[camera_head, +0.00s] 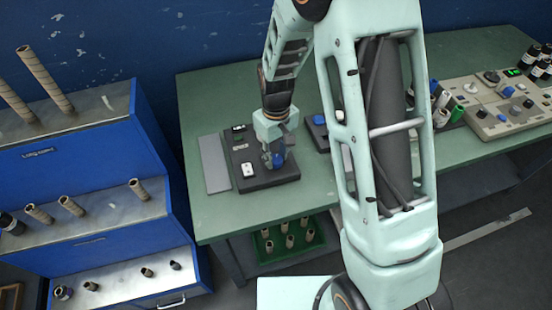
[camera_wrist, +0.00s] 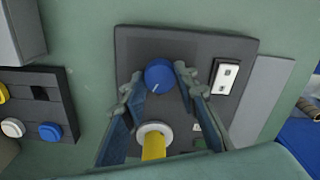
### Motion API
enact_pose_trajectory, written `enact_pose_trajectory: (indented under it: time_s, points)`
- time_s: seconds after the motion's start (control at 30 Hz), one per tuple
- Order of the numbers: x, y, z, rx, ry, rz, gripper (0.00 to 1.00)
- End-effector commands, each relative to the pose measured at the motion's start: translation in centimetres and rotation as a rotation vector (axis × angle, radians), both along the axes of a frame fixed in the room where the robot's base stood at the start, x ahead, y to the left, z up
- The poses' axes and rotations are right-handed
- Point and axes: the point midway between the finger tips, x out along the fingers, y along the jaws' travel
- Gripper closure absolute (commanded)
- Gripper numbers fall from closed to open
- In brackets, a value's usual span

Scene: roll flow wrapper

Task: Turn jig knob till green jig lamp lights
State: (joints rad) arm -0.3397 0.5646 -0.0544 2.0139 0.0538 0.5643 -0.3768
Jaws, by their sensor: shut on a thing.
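The jig is a dark grey panel (camera_head: 268,180) on the green table, and it also fills the middle of the wrist view (camera_wrist: 140,48). Its blue knob (camera_wrist: 159,77) has a pale pointer line. My gripper (camera_wrist: 160,84) has one finger on each side of the knob and is shut on it. In the head view, my gripper (camera_head: 275,148) points down over the blue knob (camera_head: 279,161), which is partly hidden. A small dark green patch (camera_wrist: 200,144) shows near my right finger; I cannot tell whether it is a lit lamp.
A white two-part switch (camera_wrist: 226,77) sits beside the knob. A yellow piece with a pale ring (camera_wrist: 153,143) shows between my fingers. A grey plate (camera_head: 214,163) lies left of the panel. Another panel with buttons (camera_wrist: 40,105) stands nearby. A blue rack (camera_head: 100,185) stands left of the table.

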Motion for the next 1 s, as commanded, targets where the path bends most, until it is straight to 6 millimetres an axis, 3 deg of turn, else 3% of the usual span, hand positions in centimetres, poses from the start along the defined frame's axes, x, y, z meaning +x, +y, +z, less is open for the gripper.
enact_pose_trajectory:
  time_s: [0.5, 1.0]
  points:
    - [0.06, -0.02, -0.01, 0.001, -0.002, 0.368, 0.97]
    - [0.03, -0.01, 0.05, 0.000, 0.000, 0.457, 0.97]
